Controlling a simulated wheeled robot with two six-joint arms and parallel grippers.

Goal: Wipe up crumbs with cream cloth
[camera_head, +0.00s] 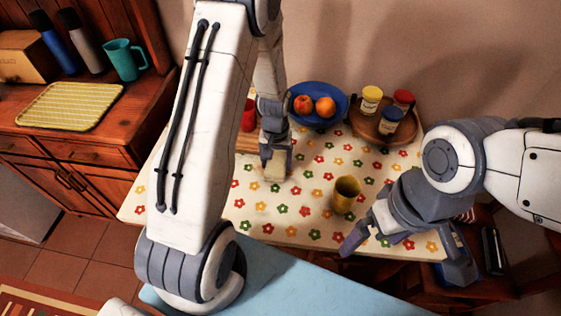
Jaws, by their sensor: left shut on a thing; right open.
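My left gripper (277,158) is shut on the cream cloth (274,173), at the back middle of the flowered tabletop (262,212). The cloth hangs low between the fingers, at or just above the table surface; I cannot tell whether it touches. Part of it is hidden by the fingers. I cannot make out crumbs against the flower pattern. My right gripper (405,258) is open and empty, with its fingers spread over the front right of the table.
A yellow cup (346,194) stands between my grippers. A blue fruit bowl (326,88) and a round wooden tray (372,131) with jars stand at the back. A red item (249,114) is partly hidden behind my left arm. A sideboard (92,150) stands left.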

